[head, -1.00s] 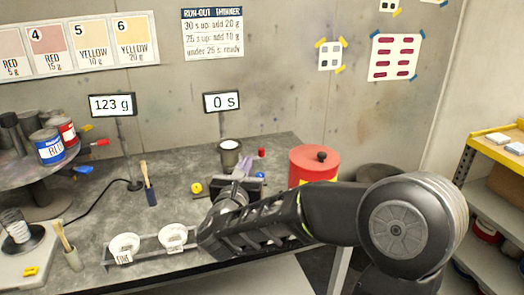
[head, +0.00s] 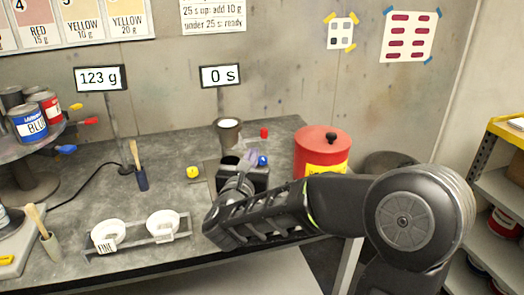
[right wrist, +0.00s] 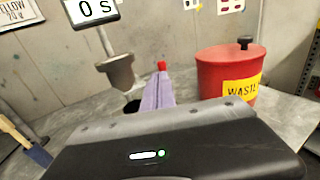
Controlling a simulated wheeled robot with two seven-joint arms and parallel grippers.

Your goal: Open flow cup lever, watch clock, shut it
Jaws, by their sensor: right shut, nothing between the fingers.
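The flow cup (head: 229,134) is a grey cup with pale contents, standing below the display clock (head: 221,76), which reads 0 s. The cup's tapered underside shows in the right wrist view (right wrist: 116,74). A small red piece (head: 264,132) stands just right of the cup; I cannot tell whether it is the lever's end. It shows beyond my fingertips in the right wrist view (right wrist: 161,66). My right gripper (head: 249,157) is shut and empty, in front of and slightly right of the cup. It hides part of the cup's stand. My left gripper is out of view.
A red waste can (head: 322,150) stands close right of my right gripper. A rack with white cups (head: 163,223) is at the front. Bench left of the stand is partly clear.

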